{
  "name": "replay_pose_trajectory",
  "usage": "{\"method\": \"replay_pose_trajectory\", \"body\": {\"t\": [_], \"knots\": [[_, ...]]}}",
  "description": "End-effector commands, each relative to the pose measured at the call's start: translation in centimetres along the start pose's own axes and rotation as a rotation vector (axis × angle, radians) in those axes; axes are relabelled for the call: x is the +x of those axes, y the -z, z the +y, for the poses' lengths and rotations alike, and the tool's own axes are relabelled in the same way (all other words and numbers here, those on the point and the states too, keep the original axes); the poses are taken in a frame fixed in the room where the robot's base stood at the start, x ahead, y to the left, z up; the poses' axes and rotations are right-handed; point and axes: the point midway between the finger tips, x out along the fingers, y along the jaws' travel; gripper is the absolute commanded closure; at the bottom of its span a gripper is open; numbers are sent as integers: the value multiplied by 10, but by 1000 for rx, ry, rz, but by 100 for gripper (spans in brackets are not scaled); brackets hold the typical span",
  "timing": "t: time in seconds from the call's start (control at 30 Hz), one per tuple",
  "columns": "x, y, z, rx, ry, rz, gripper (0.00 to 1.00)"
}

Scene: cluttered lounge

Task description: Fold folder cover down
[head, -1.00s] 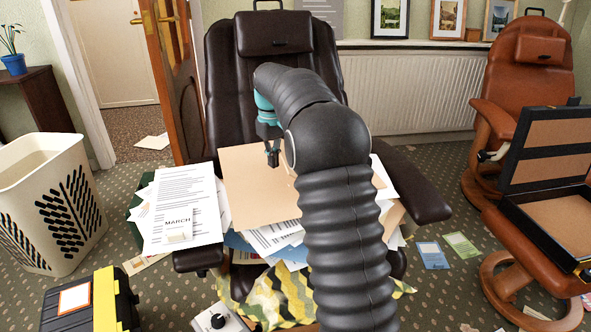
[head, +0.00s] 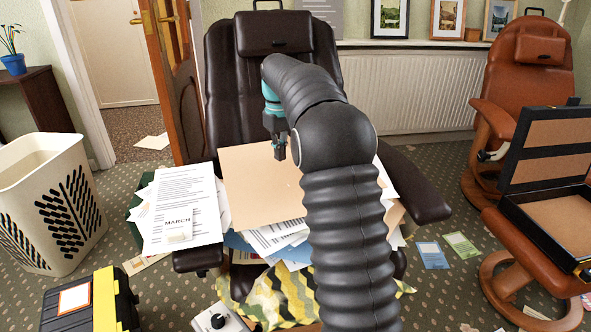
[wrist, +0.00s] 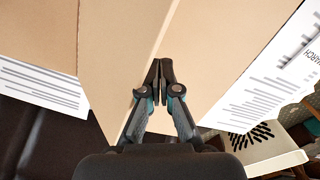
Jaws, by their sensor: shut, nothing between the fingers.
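The tan folder (head: 250,200) lies on loose papers on the dark recliner's seat. In the wrist view, its tan panels (wrist: 120,60) fill the upper middle, with a straight diagonal edge running past the fingers. I cannot tell how far the cover is raised. My gripper (head: 280,152) is shut and empty, over the folder's far part in the head view. In the wrist view, its fingertips (wrist: 160,70) are together in front of the tan surface; I cannot tell whether they touch it. My arm hides the folder's right part in the head view.
A printed sheet with a MARCH card (head: 178,222) lies left of the folder. The recliner's armrest (head: 418,190) is to the right.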

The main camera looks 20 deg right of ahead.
Motion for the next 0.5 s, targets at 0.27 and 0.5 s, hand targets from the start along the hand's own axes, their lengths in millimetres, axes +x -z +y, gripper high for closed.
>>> {"method": "replay_pose_trajectory", "body": {"t": [0.27,0.5], "knots": [[-4,-2,6,2,0,1,100],[-10,-6,13,1,0,0,100]]}}
